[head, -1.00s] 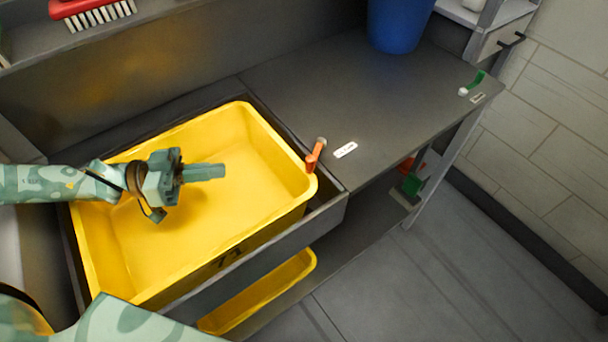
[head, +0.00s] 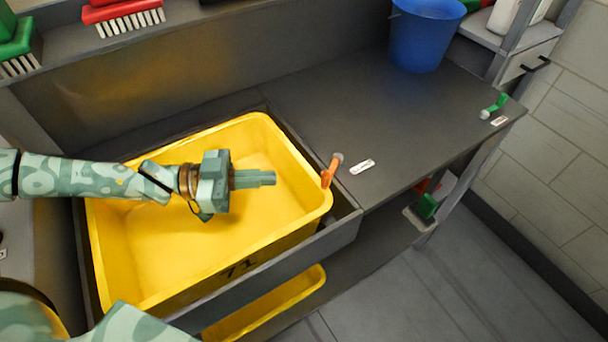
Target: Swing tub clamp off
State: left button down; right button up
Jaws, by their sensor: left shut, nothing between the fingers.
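The yellow tub (head: 285,235) sits in a dark recess of the counter. An orange clamp (head: 331,170) stands at the tub's right rim, its lever reaching from a pivot on the counter to the rim. My left gripper (head: 272,178) is shut and empty above the tub, pointing right toward the clamp and apart from it. My right gripper is not in view.
A white label (head: 362,166) lies beside the clamp. A blue bucket (head: 422,40) stands at the counter's back. A green lever (head: 495,105) is at the far right corner. Red (head: 122,14) and green brushes (head: 18,42) are on the ledge. The counter's middle is clear.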

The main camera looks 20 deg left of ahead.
aim_at(332, 166)
pick_arm(q)
jog(key=b+x, duration=0.1)
jog(key=x, duration=0.7)
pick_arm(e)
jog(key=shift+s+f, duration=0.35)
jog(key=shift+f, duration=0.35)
